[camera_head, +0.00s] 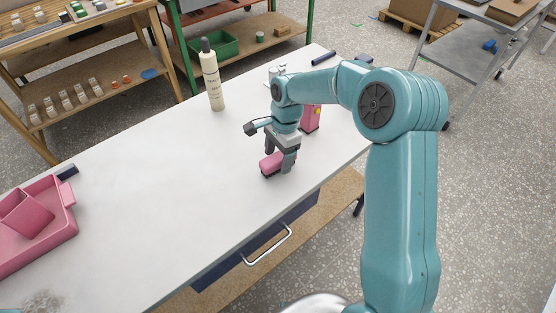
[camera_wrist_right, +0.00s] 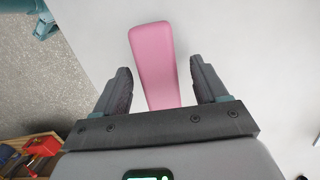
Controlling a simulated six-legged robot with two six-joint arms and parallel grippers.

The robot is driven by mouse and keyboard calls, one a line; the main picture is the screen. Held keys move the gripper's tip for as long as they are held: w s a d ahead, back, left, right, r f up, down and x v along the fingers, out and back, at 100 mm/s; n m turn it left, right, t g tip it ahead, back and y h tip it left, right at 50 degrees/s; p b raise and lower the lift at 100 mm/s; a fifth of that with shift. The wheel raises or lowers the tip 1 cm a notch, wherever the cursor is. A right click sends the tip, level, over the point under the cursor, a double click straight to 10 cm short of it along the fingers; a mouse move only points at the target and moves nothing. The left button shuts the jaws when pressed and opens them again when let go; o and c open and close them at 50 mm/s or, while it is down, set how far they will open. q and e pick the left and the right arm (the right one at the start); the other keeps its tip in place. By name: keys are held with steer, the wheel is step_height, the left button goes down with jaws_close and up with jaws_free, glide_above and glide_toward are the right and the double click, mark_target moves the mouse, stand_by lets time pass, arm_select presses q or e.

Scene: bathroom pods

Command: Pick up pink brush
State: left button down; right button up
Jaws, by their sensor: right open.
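The pink brush (camera_head: 271,163) lies on the white table near its front edge in the head view. In the right wrist view the pink brush (camera_wrist_right: 154,62) shows as a long pink block with rounded corners, its near end between my fingers. My right gripper (camera_head: 279,160) is open and points down over the brush. In the right wrist view the fingers of my right gripper (camera_wrist_right: 160,85) stand on either side of the brush with a gap on each side. The brush's underside is mostly hidden. My left gripper is not in view.
A pink tray (camera_head: 70,193) with a compartment stands at the left of the white table (camera_head: 160,190). A cream bottle (camera_head: 212,82) stands at the back. A pink object (camera_head: 311,118) stands just behind my right gripper. The table's middle is clear.

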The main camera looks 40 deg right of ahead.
mark_target(278, 157)
steer(key=shift+s+a+f, duration=0.15)
steer(key=shift+s, duration=0.05)
steer(key=shift+w+f, duration=0.1)
steer(key=shift+w, duration=0.1)
steer(key=c, duration=0.3)
steer(key=shift+s, duration=0.1)
steer(key=c, duration=0.8)
steer(key=shift+r, duration=0.65)
step_height(278, 157, up, 19)
steer(key=shift+f+p, duration=0.1)
steer(key=shift+p, duration=0.3)
